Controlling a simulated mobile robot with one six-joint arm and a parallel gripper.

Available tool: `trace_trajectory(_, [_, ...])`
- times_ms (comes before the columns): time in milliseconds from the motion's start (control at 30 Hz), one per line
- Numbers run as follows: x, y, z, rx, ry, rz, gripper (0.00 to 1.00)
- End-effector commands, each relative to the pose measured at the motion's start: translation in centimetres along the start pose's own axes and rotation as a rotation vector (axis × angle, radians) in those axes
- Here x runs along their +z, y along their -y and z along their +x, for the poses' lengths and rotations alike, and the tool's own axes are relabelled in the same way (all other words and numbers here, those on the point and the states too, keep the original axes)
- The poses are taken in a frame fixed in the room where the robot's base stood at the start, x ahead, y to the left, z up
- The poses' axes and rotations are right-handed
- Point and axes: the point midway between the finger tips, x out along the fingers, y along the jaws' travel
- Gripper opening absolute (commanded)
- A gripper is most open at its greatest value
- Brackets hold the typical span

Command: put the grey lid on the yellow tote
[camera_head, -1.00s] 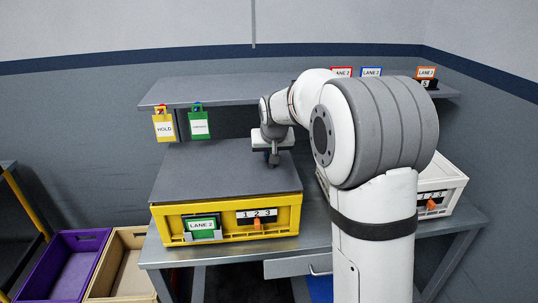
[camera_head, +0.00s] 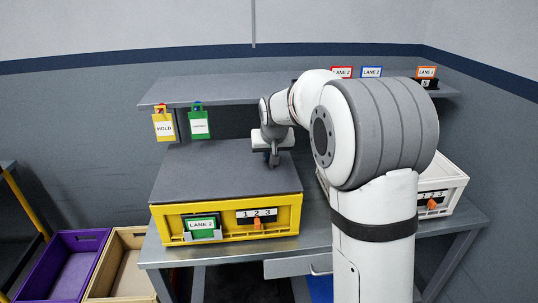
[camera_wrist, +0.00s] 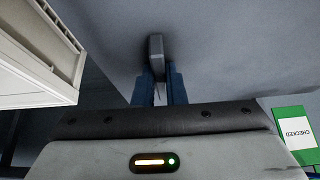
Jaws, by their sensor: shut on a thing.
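The grey lid (camera_head: 222,172) is a flat dark panel lying over the top of the yellow tote (camera_head: 285,222), which stands on the metal bench. The lid's edges look about in line with the tote's rim; whether it is fully seated I cannot tell. My gripper (camera_head: 274,160) is over the lid's far right part. In the wrist view my gripper (camera_wrist: 160,83) has its blue fingers on either side of the lid's grey handle (camera_wrist: 156,47) and is shut on it. The tote's inside is hidden under the lid.
A white tote (camera_head: 445,188) stands to the right, partly behind my arm; a pale crate (camera_wrist: 35,55) shows in the wrist view. A shelf (camera_head: 230,92) with hanging tags runs behind. Purple (camera_head: 75,265) and tan (camera_head: 122,265) bins stand at lower left.

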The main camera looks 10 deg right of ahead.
Motion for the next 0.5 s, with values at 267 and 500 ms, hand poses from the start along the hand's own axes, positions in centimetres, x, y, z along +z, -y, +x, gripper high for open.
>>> trace_trajectory(267, [0.14, 0.0, 0.35, -0.001, -0.003, 0.001, 0.0])
trace_trajectory(500, [0.24, 0.0, 0.53, -0.001, -0.003, 0.001, 0.0])
